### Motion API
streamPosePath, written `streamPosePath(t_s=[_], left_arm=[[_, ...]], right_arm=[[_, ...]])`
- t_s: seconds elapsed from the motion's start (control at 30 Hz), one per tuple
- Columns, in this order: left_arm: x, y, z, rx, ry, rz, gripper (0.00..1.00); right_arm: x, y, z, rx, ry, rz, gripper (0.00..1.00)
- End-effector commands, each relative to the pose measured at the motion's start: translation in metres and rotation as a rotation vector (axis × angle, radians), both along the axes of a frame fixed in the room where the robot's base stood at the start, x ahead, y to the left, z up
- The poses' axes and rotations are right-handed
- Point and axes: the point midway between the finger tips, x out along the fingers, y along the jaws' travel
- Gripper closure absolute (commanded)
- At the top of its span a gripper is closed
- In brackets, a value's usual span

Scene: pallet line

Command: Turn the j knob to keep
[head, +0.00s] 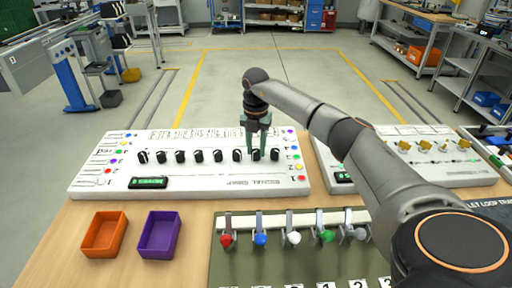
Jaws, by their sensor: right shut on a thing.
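A white control panel (220,184) lies on the wooden table with a row of several black knobs, colored buttons on both sides and a small green display (148,183). My right gripper (256,148) points down at the right part of the row. Its fingers are shut on a black knob (256,156), the second from the right end. The knob labels are too small to read, so I cannot tell which letter this knob carries or where its pointer stands. My left gripper is not in view.
A second white panel (440,172) with yellowish knobs stands at the right, partly behind my right arm. An orange tray (91,252) and a purple tray (147,251) sit at the front left. A board with several colored-tipped levers (226,240) lies at front center.

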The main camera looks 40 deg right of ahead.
Motion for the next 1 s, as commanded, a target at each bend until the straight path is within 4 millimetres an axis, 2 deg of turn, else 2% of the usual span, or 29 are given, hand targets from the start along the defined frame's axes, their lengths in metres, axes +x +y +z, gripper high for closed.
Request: streamPosePath(t_s=[0.57, 0.77, 1.0], left_arm=[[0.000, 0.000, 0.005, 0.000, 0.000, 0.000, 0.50], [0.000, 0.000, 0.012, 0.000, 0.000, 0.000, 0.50], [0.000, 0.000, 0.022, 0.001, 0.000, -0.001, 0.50]], right_arm=[[0.000, -0.001, 0.002, -0.001, 0.000, 0.053, 1.00], [0.000, -0.001, 0.003, -0.001, 0.002, 0.175, 1.00], [0.000, -0.001, 0.003, -0.002, 0.001, 0.393, 1.00]])
